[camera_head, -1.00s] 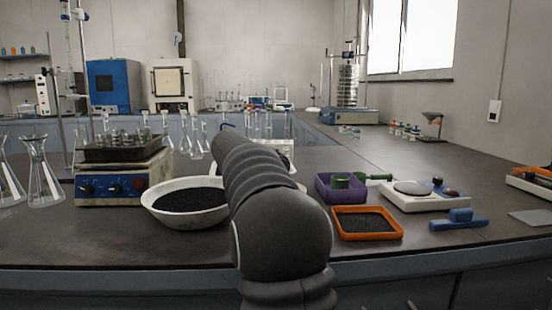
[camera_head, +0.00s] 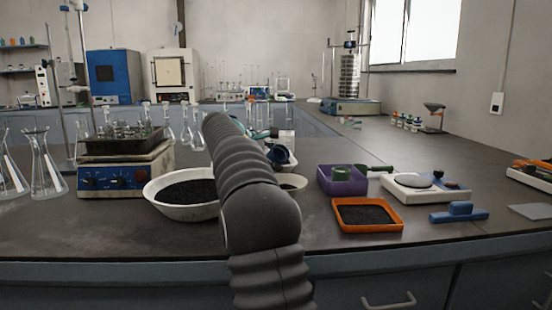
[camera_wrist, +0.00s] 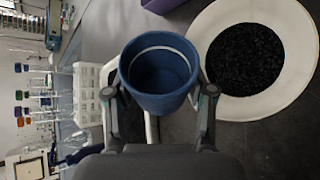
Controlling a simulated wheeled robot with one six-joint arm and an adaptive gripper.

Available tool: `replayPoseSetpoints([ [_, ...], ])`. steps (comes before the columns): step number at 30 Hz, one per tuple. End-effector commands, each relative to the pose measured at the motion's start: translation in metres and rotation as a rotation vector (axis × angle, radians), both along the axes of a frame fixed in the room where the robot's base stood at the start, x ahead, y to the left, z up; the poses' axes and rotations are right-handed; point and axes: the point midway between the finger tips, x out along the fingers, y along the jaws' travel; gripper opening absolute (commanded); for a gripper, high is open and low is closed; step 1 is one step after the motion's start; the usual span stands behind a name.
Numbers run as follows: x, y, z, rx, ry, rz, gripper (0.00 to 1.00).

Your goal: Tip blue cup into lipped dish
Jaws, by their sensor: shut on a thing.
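My gripper (camera_wrist: 158,100) is shut on the blue cup (camera_wrist: 163,103), with one finger on each side of its wall. The cup's mouth shows in the wrist view, with a pale ring inside; the inside is dark and I cannot tell what it holds. In the head view the cup (camera_head: 278,154) is a small dark blue shape just right of my arm. The white lipped dish (camera_wrist: 305,50) holds black grains and lies beside the cup, on the right of the wrist view. In the head view this dish (camera_head: 301,181) is partly hidden by my arm.
A large white bowl of black grains (camera_head: 150,194) stands left of my arm, by a hot plate (camera_head: 122,175) and glass flasks (camera_head: 40,165). Right are a purple tray (camera_head: 325,184), an orange tray (camera_head: 369,229), a balance (camera_head: 425,190) and a blue block (camera_head: 458,213).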

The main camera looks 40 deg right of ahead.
Motion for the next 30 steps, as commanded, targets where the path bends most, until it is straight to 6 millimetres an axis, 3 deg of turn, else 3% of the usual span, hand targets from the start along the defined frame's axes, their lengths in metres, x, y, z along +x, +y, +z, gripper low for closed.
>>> replayPoseSetpoints([
  [4,0.0005,-0.0002,-0.0003,0.001,0.092,-0.001,0.16],
  [14,0.0002,-0.0003,-0.0003,0.001,0.116,0.0,0.16],
  [24,-0.0033,-0.0002,-0.0025,0.006,0.447,-0.001,0.16],
  [30,-0.0052,0.0,-0.0013,0.007,0.507,-0.001,0.16],
])
